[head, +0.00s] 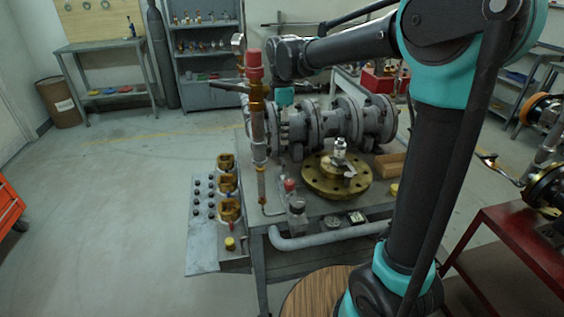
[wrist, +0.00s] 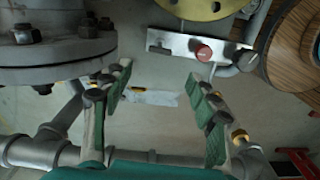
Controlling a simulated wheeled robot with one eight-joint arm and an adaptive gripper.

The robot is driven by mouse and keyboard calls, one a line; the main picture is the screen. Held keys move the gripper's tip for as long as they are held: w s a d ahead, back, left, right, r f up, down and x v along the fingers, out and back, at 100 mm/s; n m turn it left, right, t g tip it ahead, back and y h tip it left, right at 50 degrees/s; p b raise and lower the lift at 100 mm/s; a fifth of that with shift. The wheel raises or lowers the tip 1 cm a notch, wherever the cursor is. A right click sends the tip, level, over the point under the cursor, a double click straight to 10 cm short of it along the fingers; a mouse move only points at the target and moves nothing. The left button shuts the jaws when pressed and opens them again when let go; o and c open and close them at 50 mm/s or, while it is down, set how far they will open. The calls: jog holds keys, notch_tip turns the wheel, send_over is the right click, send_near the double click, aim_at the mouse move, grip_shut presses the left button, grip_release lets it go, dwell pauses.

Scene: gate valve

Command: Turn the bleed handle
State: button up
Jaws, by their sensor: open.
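My gripper (wrist: 157,74) is open, its two fingers spread apart with nothing between their tips. In the head view a teal part of my wrist (head: 284,96) hangs above the grey flanged valve body (head: 345,122). A red round knob (wrist: 204,52) on a pale metal plate (wrist: 170,42) lies beyond the right fingertip, apart from it. A red knob also shows in the head view (head: 289,185), low at the bench front. I cannot tell for certain which part is the bleed handle. In the head view the fingers are hidden.
A tall brass fitting with a red cap (head: 255,72) stands left of the valve. A brass flange (head: 336,178) lies on the bench (head: 275,215). In the wrist view a grey bolted flange (wrist: 50,50) is close to the left finger. Grey floor is free at left.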

aim_at(283, 161)
notch_tip(283, 161, down, 12)
jog(key=shift+f, duration=0.1)
jog(key=shift+c, duration=0.3)
jog(key=c, duration=1.1)
